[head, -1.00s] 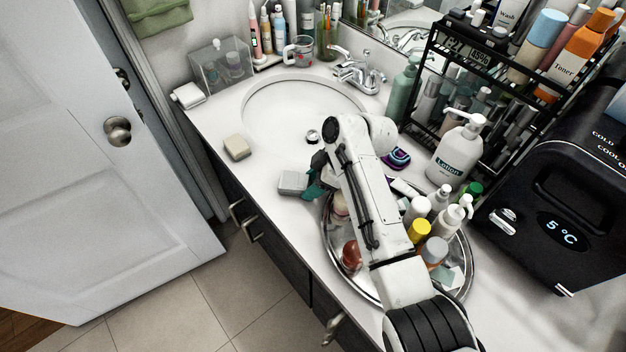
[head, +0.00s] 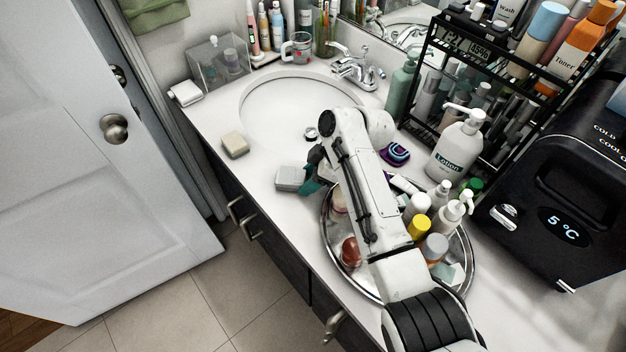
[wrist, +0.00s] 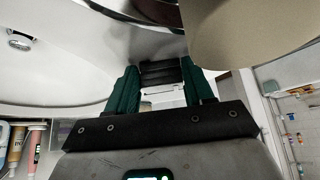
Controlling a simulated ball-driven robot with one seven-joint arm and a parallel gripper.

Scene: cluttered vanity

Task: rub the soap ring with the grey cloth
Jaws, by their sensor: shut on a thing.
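The grey cloth (head: 290,178) shows in the head view as a pale grey folded block at the counter's front edge, beside my gripper's dark teal fingers. My gripper (head: 312,180) is low over the counter between the basin and the round tray, partly hidden by my arm, and shut on the cloth. In the wrist view the two teal fingers (wrist: 160,88) stand apart with a dark part between them. A rounded tan-grey surface fills the upper right there; I cannot tell what it is. I cannot make out the soap ring in either view.
The basin (head: 262,112) lies behind my gripper, with a beige bar (head: 235,144) on the counter to its left. A mirrored tray (head: 333,240) with several bottles sits under my arm. A lotion bottle (head: 455,150) and a black rack stand to the right.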

